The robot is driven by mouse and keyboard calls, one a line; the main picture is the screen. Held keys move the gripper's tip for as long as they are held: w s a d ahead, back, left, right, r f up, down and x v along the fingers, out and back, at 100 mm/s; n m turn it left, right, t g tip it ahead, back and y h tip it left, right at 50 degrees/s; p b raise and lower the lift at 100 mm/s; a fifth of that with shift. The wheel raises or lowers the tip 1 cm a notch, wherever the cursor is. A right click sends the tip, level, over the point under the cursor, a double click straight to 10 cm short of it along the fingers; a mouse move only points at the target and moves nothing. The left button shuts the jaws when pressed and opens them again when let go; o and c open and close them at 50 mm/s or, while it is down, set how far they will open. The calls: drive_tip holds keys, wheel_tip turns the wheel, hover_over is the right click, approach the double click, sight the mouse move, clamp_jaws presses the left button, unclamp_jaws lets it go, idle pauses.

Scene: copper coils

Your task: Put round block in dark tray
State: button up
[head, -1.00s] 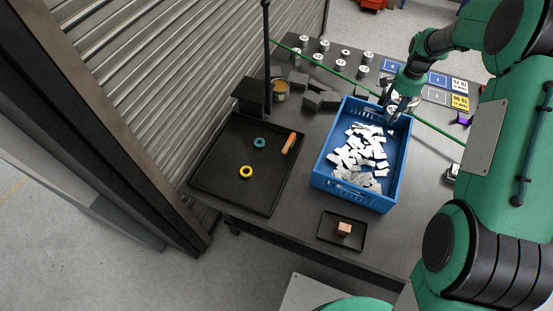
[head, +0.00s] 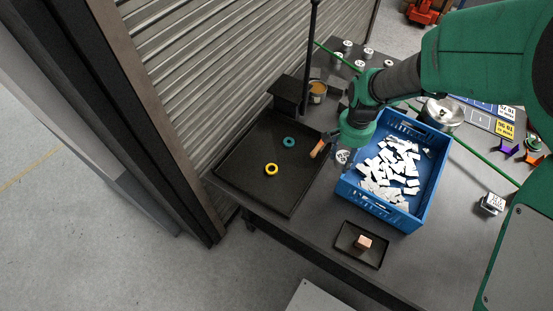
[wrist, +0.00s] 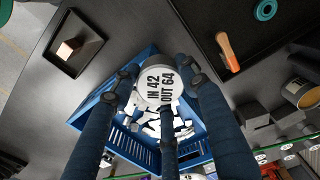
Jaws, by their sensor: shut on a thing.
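My gripper (wrist: 157,88) is shut on the round block (wrist: 160,79), a pale metallic piece whose flat face reads "IN 42 OUT 64". In the head view the round block (head: 342,156) shows below my gripper, between the blue crate and the large dark tray. The large dark tray (head: 258,192) lies at the left of the table. It holds a yellow ring (head: 271,169), a teal ring (head: 289,141) and an orange-handled tool (head: 319,150) at its right side. My gripper's fingers are largely hidden by the wrist in the head view.
The blue crate (head: 345,191) of white pieces stands right of my gripper. A small dark tray (head: 346,240) with a copper cube (head: 364,242) lies at the front. A can (head: 317,91) and a dark post (head: 309,55) stand behind.

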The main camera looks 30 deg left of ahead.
drive_tip(key=s+a+f+n+b, duration=0.1)
drive_tip(key=s+f+n+b, duration=0.2)
drive_tip(key=s, duration=2)
drive_tip(key=shift+n, duration=0.5)
wheel_tip(320, 180, down, 9)
drive_tip(key=shift+s+a+p, duration=0.1)
drive_tip(key=shift+a+p, duration=0.05)
drive_tip(key=shift+p, duration=0.6)
drive_tip(key=shift+a, duration=0.1)
drive_tip(key=b, duration=0.2)
hover_over(287, 195)
drive_tip(key=shift+f, duration=0.75)
drive_tip(key=shift+f+b, duration=0.6)
drive_tip(key=shift+f, duration=1.15)
drive_tip(key=shift+f, duration=0.1)
